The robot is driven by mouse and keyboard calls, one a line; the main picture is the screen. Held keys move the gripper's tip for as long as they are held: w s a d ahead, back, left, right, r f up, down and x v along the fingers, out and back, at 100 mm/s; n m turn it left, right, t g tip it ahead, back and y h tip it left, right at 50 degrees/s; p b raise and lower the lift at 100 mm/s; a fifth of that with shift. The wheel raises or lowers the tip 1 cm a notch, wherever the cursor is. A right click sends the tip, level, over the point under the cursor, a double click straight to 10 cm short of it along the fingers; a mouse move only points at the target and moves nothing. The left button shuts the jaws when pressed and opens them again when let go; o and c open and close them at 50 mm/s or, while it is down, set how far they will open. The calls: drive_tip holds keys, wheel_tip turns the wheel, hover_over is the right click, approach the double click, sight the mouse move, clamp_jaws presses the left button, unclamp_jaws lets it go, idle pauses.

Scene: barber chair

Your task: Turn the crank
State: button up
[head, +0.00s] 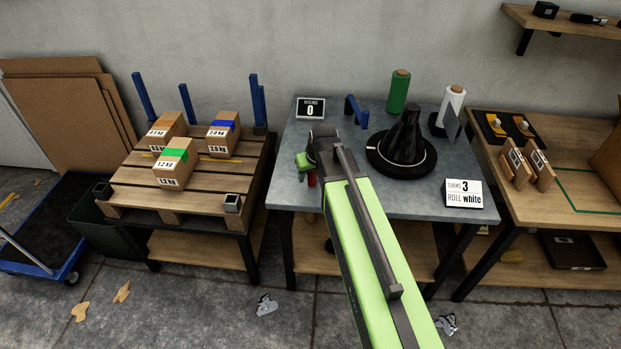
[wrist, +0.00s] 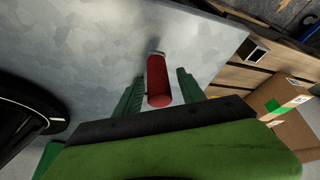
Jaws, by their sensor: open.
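The red crank handle (wrist: 158,82) stands between the two green fingers of my gripper (wrist: 157,88) in the wrist view. The fingers are apart, one on each side, with a gap on the left; contact on the right is unclear. In the head view, a bit of the red handle (head: 311,179) shows just below my gripper (head: 303,163), over the left part of the grey table. The black turntable (head: 381,165) carries a black wrapped cone; its rim (wrist: 30,112) also shows at the left in the wrist view. The link between handle and turntable is hidden by my arm.
A counter (head: 311,108) reads 0. A green roll (head: 399,92), white roll (head: 452,106) and blue bracket (head: 357,110) stand on the grey table (head: 290,190). Boxes on a pallet (head: 130,187) are left.

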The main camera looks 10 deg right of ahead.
clamp_jaws()
idle(1.3)
